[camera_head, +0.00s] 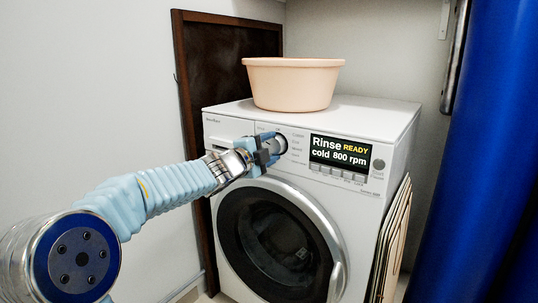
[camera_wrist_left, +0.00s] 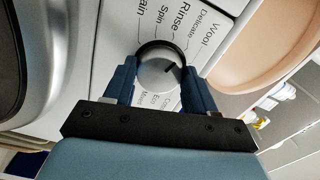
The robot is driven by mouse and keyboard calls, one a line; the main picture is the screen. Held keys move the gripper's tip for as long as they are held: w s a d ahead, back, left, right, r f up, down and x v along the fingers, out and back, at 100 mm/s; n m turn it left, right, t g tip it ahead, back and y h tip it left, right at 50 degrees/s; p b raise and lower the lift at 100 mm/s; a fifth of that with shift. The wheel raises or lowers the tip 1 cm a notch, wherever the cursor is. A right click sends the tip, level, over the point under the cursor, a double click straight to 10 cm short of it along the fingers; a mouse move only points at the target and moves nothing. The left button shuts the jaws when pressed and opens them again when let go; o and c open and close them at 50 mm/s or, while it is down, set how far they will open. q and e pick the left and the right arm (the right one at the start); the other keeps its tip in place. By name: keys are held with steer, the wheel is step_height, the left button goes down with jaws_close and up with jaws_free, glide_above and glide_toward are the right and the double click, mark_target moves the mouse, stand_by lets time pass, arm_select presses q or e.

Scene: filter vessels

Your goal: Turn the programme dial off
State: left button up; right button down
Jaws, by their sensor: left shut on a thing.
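The programme dial (camera_head: 278,144) is a round light knob with a dark ring on the front panel of the white washing machine (camera_head: 385,122). My left gripper (camera_head: 265,150) is at the dial, its fingers shut on it. In the left wrist view the dial (camera_wrist_left: 158,72) sits between the two blue fingers (camera_wrist_left: 160,84). Its dark pointer mark is turned to the upper right in that view. Labels such as Wool, Delicate, Rinse and Spin surround it. The display (camera_head: 340,154) reads "Rinse READY cold 800 rpm". My right gripper is not in view.
A peach basin (camera_head: 292,84) stands on top of the machine. The round door (camera_head: 275,245) is closed below the panel. Folded boards (camera_head: 394,240) lean at the machine's right side. A dark brown panel (camera_head: 190,75) stands behind, and a large blue shape (camera_head: 480,150) fills the right.

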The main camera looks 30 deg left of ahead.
arm_select(q)
steer(key=m+b, duration=0.1)
steer(key=m, duration=0.2)
steer(key=shift+f+m, duration=0.1)
steer(key=shift+m, duration=0.3)
steer(key=m+b, duration=0.1)
steer(key=m, duration=0.2)
steer(key=shift+b, duration=0.4)
steer(key=m+b, duration=0.1)
steer(key=m, duration=0.3)
steer(key=shift+d, duration=0.1)
steer(key=shift+m+b, duration=0.5)
steer(key=shift+m, duration=1.4)
steer(key=o, duration=1)
steer(key=shift+r, duration=0.2)
steer(key=shift+o, duration=0.2)
